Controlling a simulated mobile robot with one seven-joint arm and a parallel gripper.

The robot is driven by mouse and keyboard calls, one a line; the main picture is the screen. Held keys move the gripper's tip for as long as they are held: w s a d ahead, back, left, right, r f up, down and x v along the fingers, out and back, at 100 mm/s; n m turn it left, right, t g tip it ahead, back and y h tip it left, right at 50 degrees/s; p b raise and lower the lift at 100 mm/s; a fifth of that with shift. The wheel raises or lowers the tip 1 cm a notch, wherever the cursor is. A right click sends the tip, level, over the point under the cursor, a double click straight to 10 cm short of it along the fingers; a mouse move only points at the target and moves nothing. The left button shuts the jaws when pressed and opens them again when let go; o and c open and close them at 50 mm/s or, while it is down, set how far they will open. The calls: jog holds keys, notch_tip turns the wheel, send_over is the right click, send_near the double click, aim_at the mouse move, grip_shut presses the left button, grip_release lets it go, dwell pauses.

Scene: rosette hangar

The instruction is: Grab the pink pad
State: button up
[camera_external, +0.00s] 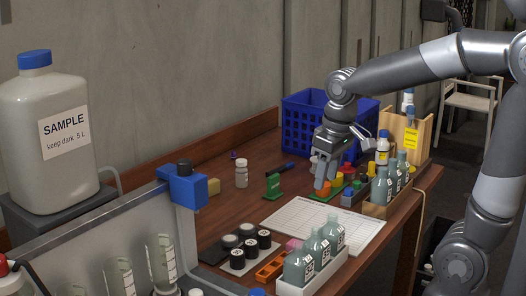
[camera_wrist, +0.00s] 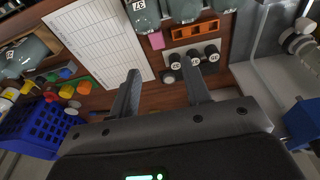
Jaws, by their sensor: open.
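The pink pad (camera_external: 293,243) is small and lies on the wooden table, left of the grey-green bottles and near the front edge of the white gridded sheet. It also shows in the wrist view (camera_wrist: 156,40) as a small pink block between the sheet and the black-capped jars. My gripper (camera_external: 322,183) is open and empty, above the far part of the table by the coloured pieces, well behind the pad. In the wrist view its two fingers (camera_wrist: 161,68) are spread apart, and the pad appears just beyond their tips. The bottles stand close beside the pad.
A rack of grey-green bottles (camera_external: 314,254), an orange rack (camera_external: 270,267) and black-capped jars (camera_external: 248,245) crowd around the pad. The white gridded sheet (camera_external: 310,224) is clear. A blue basket (camera_external: 303,122) stands at the back, and a white bottle (camera_external: 241,174) stands alone.

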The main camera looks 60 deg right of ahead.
jog(key=w+d+f+g, duration=0.2)
jog(key=w+f+g, duration=0.2)
jog(key=w+f, duration=0.6)
jog(key=f, duration=0.3)
jog(key=s+f, duration=0.1)
jog(key=f, duration=0.7)
jog(key=shift+s+f, duration=0.15)
jog(key=shift+s, duration=0.15)
jog(key=c, duration=0.7)
